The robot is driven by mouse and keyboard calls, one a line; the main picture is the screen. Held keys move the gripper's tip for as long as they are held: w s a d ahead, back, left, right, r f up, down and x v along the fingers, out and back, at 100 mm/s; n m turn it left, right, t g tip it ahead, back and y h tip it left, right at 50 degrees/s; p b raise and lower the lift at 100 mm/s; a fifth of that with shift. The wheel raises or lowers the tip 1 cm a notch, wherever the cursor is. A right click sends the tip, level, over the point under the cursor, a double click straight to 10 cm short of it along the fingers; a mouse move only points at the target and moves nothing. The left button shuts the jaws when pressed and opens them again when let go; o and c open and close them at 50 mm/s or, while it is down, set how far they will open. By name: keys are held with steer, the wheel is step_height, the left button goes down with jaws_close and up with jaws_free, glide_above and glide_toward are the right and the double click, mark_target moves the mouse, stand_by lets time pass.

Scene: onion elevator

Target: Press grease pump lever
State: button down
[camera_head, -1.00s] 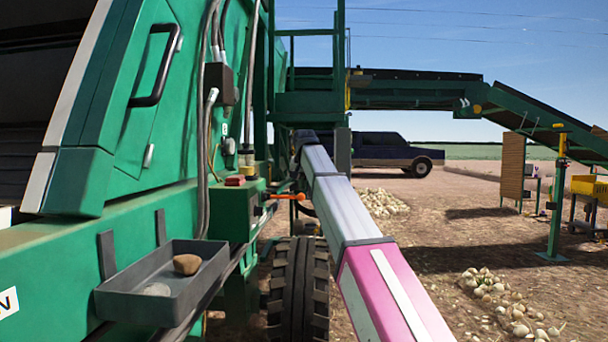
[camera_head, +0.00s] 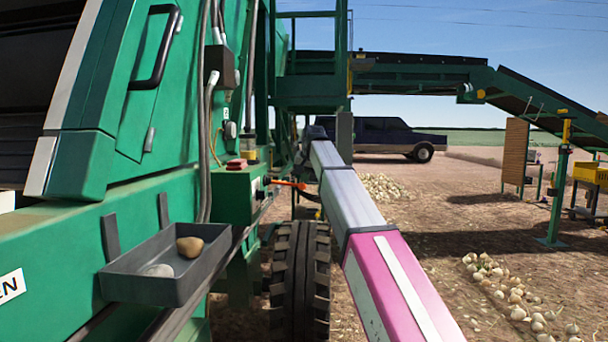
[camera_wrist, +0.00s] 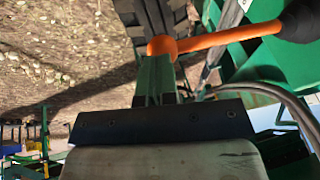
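The orange grease pump lever (camera_head: 290,184) sticks out to the right from the green machine's side box in the head view. In the wrist view the lever (camera_wrist: 220,39) runs from a dark mount at the upper right to a round orange knob (camera_wrist: 162,46). My gripper (camera_wrist: 156,62) shows as narrow green fingers set close together, with no clear gap. Their tips overlap the knob in the picture; I cannot tell whether they touch it. In the head view my arm reaches toward the lever, and the fingers cannot be made out.
A grey tray (camera_head: 135,278) with two stones hangs on the machine at left. A large tyre (camera_head: 300,275) stands below the lever. A hose (camera_wrist: 275,95) runs close to my gripper. Onions (camera_head: 505,295) lie on open ground at right.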

step_height(320, 180, down, 4)
steer(key=y, duration=0.2)
steer(key=shift+s+m+y, duration=0.1)
steer(key=shift+m+y, duration=0.2)
steer(key=shift+a+f, duration=0.25)
steer(key=shift+f, duration=0.9)
glide_toward(305, 188)
steer(key=d, duration=0.2)
steer(key=s+d, duration=0.1)
steer(key=shift+s+r, duration=0.1)
steer(key=shift+r, duration=0.25)
stand_by(0.6)
